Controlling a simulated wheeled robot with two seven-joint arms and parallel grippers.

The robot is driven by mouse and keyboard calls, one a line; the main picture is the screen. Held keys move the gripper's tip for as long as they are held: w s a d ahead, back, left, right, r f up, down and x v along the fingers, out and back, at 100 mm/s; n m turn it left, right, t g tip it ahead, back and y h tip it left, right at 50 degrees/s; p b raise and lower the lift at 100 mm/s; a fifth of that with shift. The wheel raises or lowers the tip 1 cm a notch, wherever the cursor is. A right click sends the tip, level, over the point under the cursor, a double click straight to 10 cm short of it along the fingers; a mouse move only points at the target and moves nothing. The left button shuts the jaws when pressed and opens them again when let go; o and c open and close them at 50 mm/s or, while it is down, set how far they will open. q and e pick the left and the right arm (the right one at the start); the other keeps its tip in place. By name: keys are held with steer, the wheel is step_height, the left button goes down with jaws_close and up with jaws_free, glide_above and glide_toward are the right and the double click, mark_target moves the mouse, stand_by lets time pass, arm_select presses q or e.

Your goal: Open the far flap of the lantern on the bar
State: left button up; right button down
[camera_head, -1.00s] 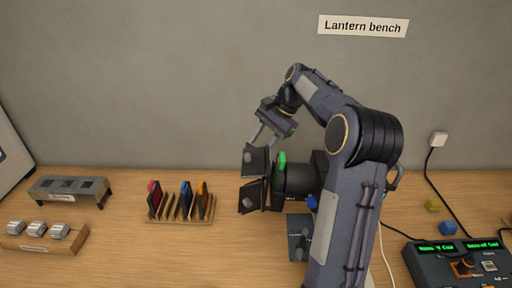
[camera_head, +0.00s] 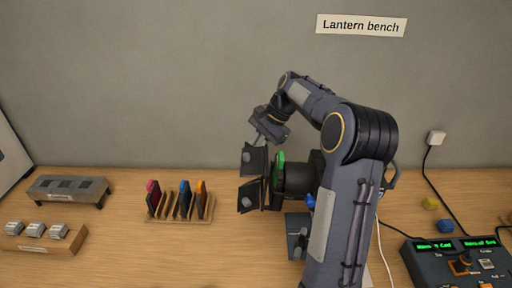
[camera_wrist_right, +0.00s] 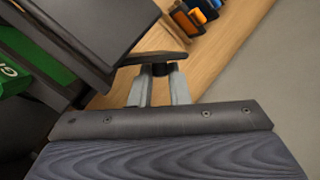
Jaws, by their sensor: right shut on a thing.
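The black lantern (camera_head: 298,178) stands on the bench, partly hidden behind my right arm, with a green piece (camera_head: 280,165) at its front. Two dark flaps stick out at its left end, the far flap (camera_head: 253,159) and the near flap (camera_head: 250,196). My right gripper (camera_head: 258,140) reaches over from behind, at the far flap's upper edge. In the right wrist view its two grey fingers (camera_wrist_right: 159,88) are shut on a dark part at the edge of the far flap (camera_wrist_right: 85,35). The green piece also shows there (camera_wrist_right: 22,72). My left gripper is not in view.
A rack with coloured cards (camera_head: 180,203) stands left of the lantern. Grey blocks on a wooden holder (camera_head: 40,238) and a dark stand (camera_head: 68,189) are farther left. A control desk (camera_head: 460,262) with green displays is at the right. Bench between rack and lantern is clear.

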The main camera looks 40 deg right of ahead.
mark_target(247, 143)
steer(key=n, duration=0.1)
steer(key=a+n+g, duration=0.1)
steer(key=n, duration=0.1)
steer(key=n+g, duration=0.1)
steer(key=shift+w+a+r+n, duration=0.1)
steer(key=shift+w+a+n, duration=0.2)
steer(key=shift+a+n, duration=0.1)
steer(key=n, duration=0.1)
steer(key=a+n+g, duration=0.1)
steer(key=n, duration=0.1)
steer(key=shift+y, duration=0.3)
steer(key=shift+s+a+r+n+g, duration=0.1)
steer(key=shift+a+n+g, duration=0.2)
steer(key=shift+n, duration=0.45)
steer(key=shift+s+a+n+g, duration=0.1)
steer(key=shift+a+n+g, duration=0.1)
steer(key=shift+n+g, duration=0.4)
steer(key=shift+n, duration=0.25)
steer(key=c, duration=1.4)
jaws_free()
steer(key=shift+o, duration=0.2)
